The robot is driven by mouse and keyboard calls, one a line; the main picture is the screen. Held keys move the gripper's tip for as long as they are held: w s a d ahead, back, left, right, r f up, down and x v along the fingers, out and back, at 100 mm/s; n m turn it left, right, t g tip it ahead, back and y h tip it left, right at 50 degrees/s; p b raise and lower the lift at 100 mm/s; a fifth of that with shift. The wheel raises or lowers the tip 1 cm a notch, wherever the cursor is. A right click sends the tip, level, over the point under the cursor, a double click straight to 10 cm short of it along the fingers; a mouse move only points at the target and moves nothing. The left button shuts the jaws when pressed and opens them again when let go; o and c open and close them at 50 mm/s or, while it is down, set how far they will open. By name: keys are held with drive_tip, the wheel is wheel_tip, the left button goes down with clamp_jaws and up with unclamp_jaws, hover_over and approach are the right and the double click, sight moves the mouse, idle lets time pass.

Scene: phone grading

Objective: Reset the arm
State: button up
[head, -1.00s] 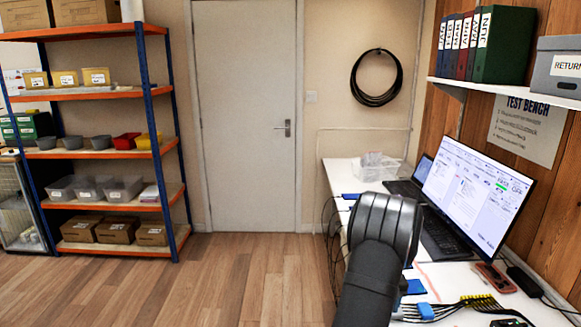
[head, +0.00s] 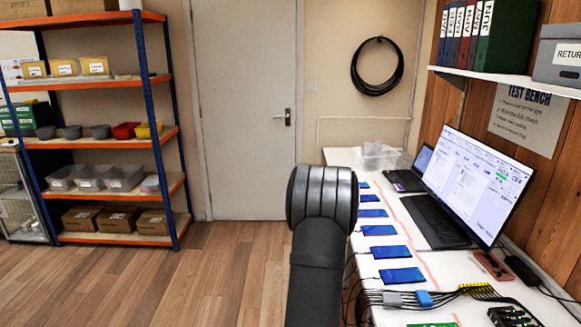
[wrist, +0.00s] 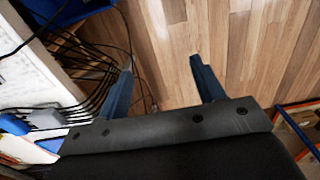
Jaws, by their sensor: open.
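My gripper (wrist: 160,85) shows in the wrist view with its two blue fingers spread apart and nothing between them. It hangs over the wooden floor (wrist: 230,35), beside the bench edge. In the head view my dark arm stands in front of the bench's left edge, and the gripper itself is hidden there. Several phones with blue screens lie in a row on the white bench (head: 455,275), among them a near one (head: 402,276) and one behind it (head: 386,252). Cables run to them.
A monitor (head: 475,185) and a laptop (head: 412,175) stand on the bench's right side. A clear bin (head: 375,157) is at its far end. Bundled black cables (head: 440,295) lie near the front. A shelf rack (head: 160,130) stands at the left. The floor between is clear.

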drive_tip(key=s+a+f, duration=0.1)
drive_tip(key=s+a, duration=0.3)
drive_tip(key=a, duration=0.5)
drive_tip(key=shift+f, duration=0.2)
drive_tip(key=shift+d, duration=0.15)
drive_tip(key=w+d+r, duration=0.1)
drive_tip(key=w+d, duration=0.2)
drive_tip(key=d, duration=0.7)
drive_tip(key=w+d+r, duration=0.2)
drive_tip(key=w+d, duration=0.1)
drive_tip(key=d, duration=0.7)
drive_tip(key=shift+w+d+r, duration=0.2)
drive_tip(key=shift+d, duration=0.05)
